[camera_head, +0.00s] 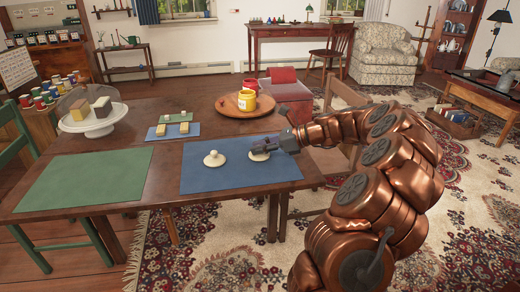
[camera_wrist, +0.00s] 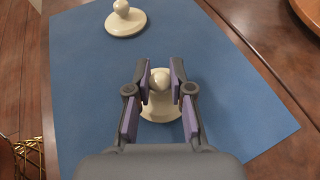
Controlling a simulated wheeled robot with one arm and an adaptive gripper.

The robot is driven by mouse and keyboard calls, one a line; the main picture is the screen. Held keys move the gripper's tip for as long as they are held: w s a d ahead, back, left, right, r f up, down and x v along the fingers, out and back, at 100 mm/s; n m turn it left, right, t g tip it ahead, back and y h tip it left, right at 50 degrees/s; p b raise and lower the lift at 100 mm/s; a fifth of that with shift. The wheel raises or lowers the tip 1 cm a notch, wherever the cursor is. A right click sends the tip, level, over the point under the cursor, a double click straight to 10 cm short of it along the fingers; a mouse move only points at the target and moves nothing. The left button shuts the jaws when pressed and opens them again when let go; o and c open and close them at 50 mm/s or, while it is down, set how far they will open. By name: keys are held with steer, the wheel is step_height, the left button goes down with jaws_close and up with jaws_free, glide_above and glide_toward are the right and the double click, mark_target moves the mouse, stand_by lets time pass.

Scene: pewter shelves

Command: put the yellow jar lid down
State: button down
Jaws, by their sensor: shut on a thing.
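A cream lid with a round knob (camera_wrist: 164,107) is held by my gripper (camera_wrist: 159,72), whose fingers are shut on the knob. In the head view my gripper (camera_head: 274,147) is over the right part of the blue mat (camera_head: 228,177), with the held lid (camera_head: 258,156) at or just above the mat; I cannot tell if it touches. A second, similar cream lid (camera_head: 214,159) lies on the mat to the left, apart from it; it also shows in the wrist view (camera_wrist: 126,20). A yellow jar (camera_head: 246,100) stands on a round wooden tray (camera_head: 229,109).
A red jar (camera_head: 250,84) is behind the yellow one. A green mat (camera_head: 88,180) lies at left, empty. A smaller blue mat (camera_head: 160,134) with small blocks and a white cake stand (camera_head: 90,127) are farther back. The front of the blue mat is clear.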

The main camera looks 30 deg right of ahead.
steer(key=c, duration=1)
jaws_free()
steer(key=shift+c, duration=0.2)
steer(key=shift+r, duration=0.1)
steer(key=shift+s+d+r, duration=0.2)
steer(key=shift+s+d, duration=0.05)
steer(key=p+v, duration=0.2)
steer(key=v, duration=0.9)
steer(key=shift+s+d+f, duration=0.1)
steer(key=shift+s, duration=0.05)
